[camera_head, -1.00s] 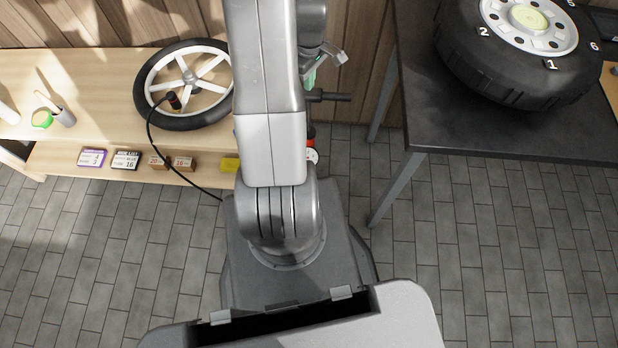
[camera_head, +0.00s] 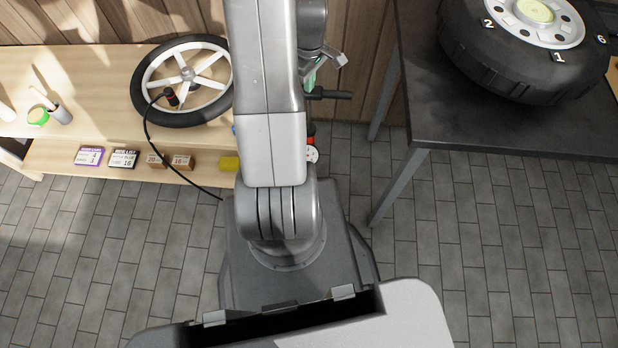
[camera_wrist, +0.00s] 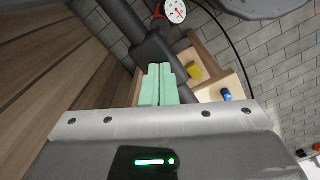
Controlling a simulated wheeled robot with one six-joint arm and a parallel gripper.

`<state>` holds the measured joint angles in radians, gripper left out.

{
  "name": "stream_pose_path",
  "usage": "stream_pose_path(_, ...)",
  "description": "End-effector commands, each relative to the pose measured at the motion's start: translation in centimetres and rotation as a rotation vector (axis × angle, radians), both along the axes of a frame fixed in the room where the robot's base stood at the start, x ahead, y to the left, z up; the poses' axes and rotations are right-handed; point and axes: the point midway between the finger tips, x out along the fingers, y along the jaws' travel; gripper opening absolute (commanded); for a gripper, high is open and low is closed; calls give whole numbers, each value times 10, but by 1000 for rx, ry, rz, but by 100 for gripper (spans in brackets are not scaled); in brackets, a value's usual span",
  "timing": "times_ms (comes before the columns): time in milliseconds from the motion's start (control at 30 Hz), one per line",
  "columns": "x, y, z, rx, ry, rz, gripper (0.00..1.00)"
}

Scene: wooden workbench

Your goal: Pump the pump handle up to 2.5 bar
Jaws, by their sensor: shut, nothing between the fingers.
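The black bar of the pump handle (camera_head: 335,95) sticks out to the right of my arm in the head view. In the wrist view the handle (camera_wrist: 151,47) runs diagonally across, with its shaft leading up to a round white gauge (camera_wrist: 174,10). The gauge also shows in part in the head view (camera_head: 312,155); its reading is too small to tell. My gripper (camera_wrist: 160,70) has pale green fingers, shut together and empty, with their tips over the handle; I cannot tell if they touch it. My arm hides most of the pump in the head view.
A spoked wheel (camera_head: 146,86) lies on the wooden bench (camera_head: 92,75), with a black hose (camera_head: 160,152) running from it toward the pump. Small boxes (camera_head: 124,159) sit on the lower shelf. A dark table (camera_head: 445,125) with a large tyre (camera_head: 490,75) stands at right.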

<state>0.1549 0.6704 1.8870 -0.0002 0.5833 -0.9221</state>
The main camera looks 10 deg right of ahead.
Motion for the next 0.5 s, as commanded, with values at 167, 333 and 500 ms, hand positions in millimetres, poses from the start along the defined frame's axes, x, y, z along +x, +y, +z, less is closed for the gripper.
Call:
stream_pose_path(167,-1,0,-17,1,2,0,0)
stream_pose_path(333,-1,0,-29,1,2,0,0)
stream_pose_path(500,-1,0,-41,1,2,0,0)
